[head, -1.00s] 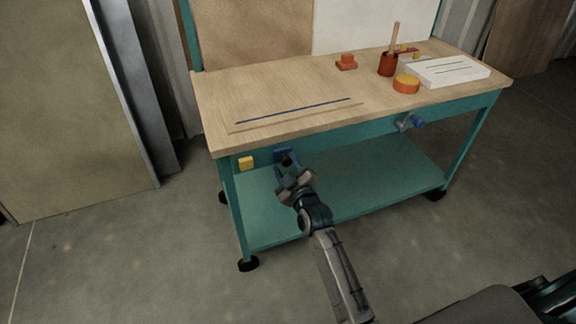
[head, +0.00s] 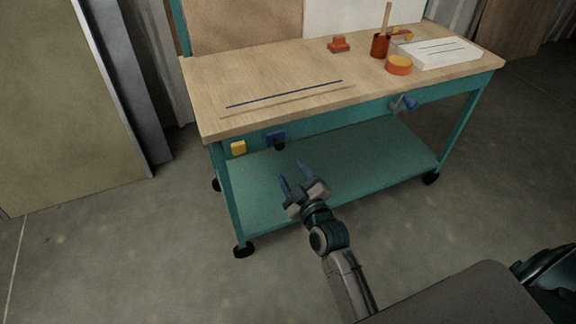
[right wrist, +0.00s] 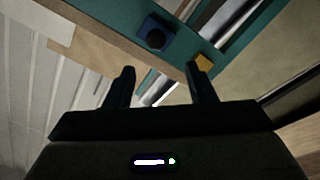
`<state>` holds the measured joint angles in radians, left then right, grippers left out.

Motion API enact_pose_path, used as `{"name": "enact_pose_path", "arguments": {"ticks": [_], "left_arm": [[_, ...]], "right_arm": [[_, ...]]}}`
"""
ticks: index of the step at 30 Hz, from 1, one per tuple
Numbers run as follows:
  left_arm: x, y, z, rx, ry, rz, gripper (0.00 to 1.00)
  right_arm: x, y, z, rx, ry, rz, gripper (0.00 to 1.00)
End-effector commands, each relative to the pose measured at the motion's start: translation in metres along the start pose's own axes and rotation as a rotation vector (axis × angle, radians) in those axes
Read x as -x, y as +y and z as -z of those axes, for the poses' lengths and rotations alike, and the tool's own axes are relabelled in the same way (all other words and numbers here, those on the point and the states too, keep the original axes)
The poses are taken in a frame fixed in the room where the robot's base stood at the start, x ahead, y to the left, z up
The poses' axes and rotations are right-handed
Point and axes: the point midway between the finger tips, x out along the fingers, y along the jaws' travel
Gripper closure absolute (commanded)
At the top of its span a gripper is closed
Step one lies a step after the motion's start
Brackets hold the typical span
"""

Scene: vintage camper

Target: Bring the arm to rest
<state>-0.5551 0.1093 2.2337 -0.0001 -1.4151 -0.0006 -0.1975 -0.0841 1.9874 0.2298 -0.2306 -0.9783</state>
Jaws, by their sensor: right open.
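My right gripper (head: 295,177) is open and empty in the head view, in front of the teal workbench and over its lower shelf. Its two fingers also show in the right wrist view (right wrist: 160,82), spread apart with nothing between them. A blue block with a dark round knob (head: 277,140) sits on the bench's front rail, apart from the fingertips; it also shows in the right wrist view (right wrist: 156,34). A yellow block (head: 238,148) is to its left on the rail. My left gripper is not in view.
The workbench (head: 210,125) has a wooden top, a teal lower shelf (head: 375,150) and dark casters. Open grey floor (head: 120,240) lies left.

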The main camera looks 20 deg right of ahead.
Motion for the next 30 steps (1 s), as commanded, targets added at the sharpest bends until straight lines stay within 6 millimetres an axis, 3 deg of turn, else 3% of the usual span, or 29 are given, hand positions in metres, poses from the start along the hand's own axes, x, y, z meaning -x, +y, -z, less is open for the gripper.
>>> {"name": "enact_pose_path", "arguments": {"ticks": [20, 23, 25, 30], "left_arm": [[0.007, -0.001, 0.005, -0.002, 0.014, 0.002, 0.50], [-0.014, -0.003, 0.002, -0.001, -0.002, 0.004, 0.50], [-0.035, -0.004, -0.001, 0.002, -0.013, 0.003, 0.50], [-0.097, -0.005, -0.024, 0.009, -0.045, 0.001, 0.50]], "right_arm": [[0.006, -0.004, -0.004, -0.006, -0.011, 0.011, 0.50], [0.008, -0.021, -0.026, -0.035, -0.066, 0.061, 0.50], [0.013, -0.044, -0.056, -0.073, -0.139, 0.121, 0.50], [0.054, -0.112, -0.152, -0.202, -0.397, 0.282, 0.50]]}}
